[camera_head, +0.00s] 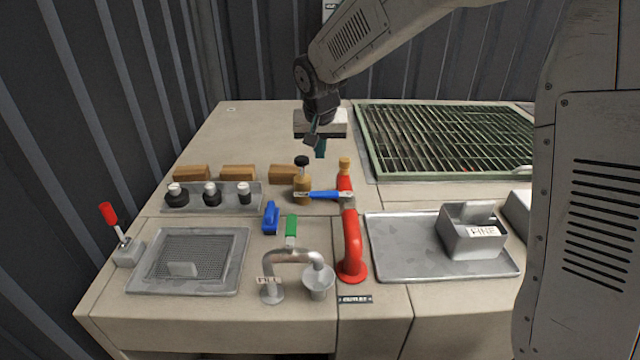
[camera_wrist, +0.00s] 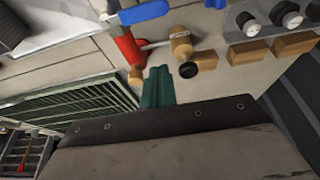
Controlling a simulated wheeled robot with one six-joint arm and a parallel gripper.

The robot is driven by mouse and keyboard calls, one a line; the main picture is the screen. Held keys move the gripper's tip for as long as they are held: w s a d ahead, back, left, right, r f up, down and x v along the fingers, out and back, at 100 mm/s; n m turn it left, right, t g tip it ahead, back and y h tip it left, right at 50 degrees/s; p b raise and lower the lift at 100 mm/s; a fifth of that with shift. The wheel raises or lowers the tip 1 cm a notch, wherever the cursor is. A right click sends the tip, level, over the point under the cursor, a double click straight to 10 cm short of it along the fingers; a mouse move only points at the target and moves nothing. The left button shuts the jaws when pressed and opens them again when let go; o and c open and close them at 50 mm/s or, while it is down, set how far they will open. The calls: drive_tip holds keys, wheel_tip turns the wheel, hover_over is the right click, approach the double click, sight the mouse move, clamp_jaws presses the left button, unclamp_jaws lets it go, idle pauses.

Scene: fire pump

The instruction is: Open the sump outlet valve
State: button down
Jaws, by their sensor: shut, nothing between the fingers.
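A red outlet pipe (camera_head: 351,245) rises from the counter behind a small dark label that seems to read OUTLET (camera_head: 355,299). A blue lever (camera_head: 324,195) lies crosswise at its far section, left to right in the head view. A blue handle also shows at the top of the wrist view (camera_wrist: 145,12). A brass fitting with a black cap (camera_head: 302,184) stands beside the lever's left end; it also shows in the wrist view (camera_wrist: 190,55). My gripper (camera_head: 319,152) is shut and empty, with teal fingers, above the counter behind the lever; its fingers show in the wrist view (camera_wrist: 158,86).
A FILL pipe (camera_head: 291,256) with a green handle (camera_head: 291,226) and a separate blue handle (camera_head: 270,218) stand left of the red pipe. Wooden blocks (camera_head: 238,173) and a tray of black knobs (camera_head: 225,203) lie farther left. A green-framed grate (camera_head: 445,140) fills the back right.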

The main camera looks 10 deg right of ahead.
sight(331, 195)
wheel_tip(331, 195, down, 9)
drive_tip(key=shift+s+f, duration=0.2)
drive_tip(key=shift+s, duration=0.2)
idle(0.5)
